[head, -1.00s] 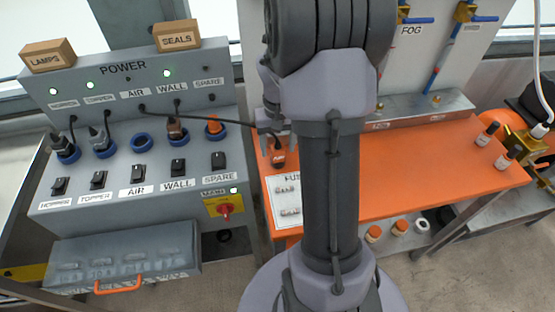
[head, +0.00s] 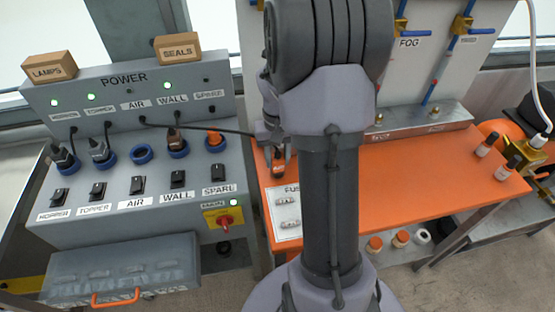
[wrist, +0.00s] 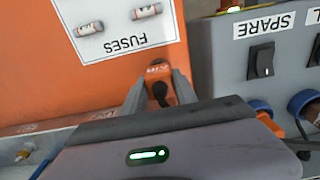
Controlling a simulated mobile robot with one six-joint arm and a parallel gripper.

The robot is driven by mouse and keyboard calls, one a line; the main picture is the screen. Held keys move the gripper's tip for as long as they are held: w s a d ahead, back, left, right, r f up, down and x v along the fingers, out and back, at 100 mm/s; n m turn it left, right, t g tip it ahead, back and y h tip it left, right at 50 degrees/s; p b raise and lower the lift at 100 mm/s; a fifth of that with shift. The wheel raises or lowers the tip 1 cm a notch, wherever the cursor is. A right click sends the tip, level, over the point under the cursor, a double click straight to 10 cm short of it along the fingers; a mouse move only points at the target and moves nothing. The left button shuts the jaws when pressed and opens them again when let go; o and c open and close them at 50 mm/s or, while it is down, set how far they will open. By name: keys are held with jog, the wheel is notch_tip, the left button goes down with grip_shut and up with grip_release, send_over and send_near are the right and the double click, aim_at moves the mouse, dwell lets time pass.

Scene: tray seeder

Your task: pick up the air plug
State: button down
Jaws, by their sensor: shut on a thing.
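The air plug (head: 278,171) is orange with an "AIR" label and a black cable. It is at the left end of the orange bench, just above the fuse card in the picture. My gripper (head: 278,156) is shut on it. In the wrist view the plug (wrist: 158,72) shows between the two grey fingers of my gripper (wrist: 160,84), with its black cable end toward me. I cannot tell whether its underside touches the bench. The blue-ringed AIR socket (head: 141,154) on the power panel is empty.
The grey power panel (head: 110,215) stands left of the bench, with plugs in the other sockets. A fuse card (head: 284,230) lies close to the plug. The air cable (head: 200,128) runs across the panel.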

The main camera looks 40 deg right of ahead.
aim_at(277, 152)
notch_tip(277, 152, up, 3)
jog(key=shift+r+p, duration=0.15)
jog(key=shift+p, duration=0.65)
jog(key=s+d+r+p, duration=0.1)
jog(key=s+d+p, duration=0.25)
jog(key=s, duration=1.15)
notch_tip(277, 152, up, 10)
jog(key=p, duration=0.8)
jog(key=shift+s+d+r+p, duration=0.15)
jog(key=shift+d+r+p, duration=0.1)
jog(key=shift+p, duration=0.15)
